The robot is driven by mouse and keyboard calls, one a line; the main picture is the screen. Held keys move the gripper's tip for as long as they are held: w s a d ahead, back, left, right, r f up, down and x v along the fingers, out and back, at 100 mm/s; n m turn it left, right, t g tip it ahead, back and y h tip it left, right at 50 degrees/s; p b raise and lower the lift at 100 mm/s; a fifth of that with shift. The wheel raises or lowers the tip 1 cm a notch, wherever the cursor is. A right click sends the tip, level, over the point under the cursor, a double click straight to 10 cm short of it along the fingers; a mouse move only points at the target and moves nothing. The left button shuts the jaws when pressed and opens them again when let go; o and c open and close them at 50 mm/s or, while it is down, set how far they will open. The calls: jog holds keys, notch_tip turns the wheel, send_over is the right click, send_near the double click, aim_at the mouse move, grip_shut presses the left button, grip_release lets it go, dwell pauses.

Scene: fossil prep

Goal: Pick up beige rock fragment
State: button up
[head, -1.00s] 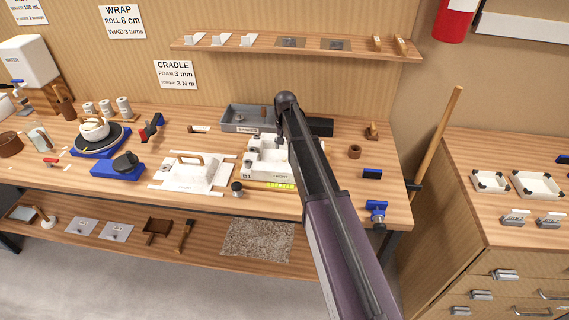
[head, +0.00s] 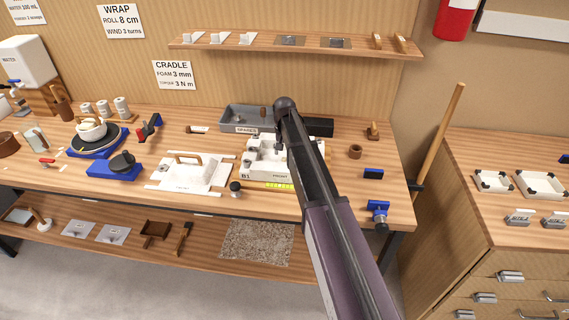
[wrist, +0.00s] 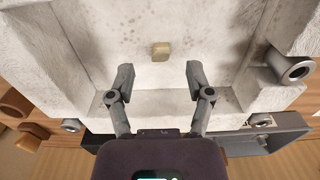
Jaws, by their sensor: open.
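The beige rock fragment (wrist: 161,51) is a small blocky piece lying on the pale floor of a white plaster block (wrist: 100,48) in the wrist view. In the head view this white block (head: 254,160) stands on the bench, and the fragment cannot be made out there. My gripper (wrist: 159,76) is open and empty over the block, its two fingers spread. The fragment lies beyond the fingertips, about midway between their lines, and is apart from both. In the head view my arm hides the gripper and part of the block.
A grey tray (head: 236,119) marked SPARES stands behind the block. A white slab with a handle (head: 192,173) lies to its left. A brown ring (head: 355,152) and blue clamp (head: 378,209) are to the right. A shelf (head: 300,47) hangs above.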

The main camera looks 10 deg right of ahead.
aim_at(284, 159)
jog(key=shift+f+b, duration=0.9)
jog(key=shift+f, duration=0.35)
jog(key=c, duration=0.8)
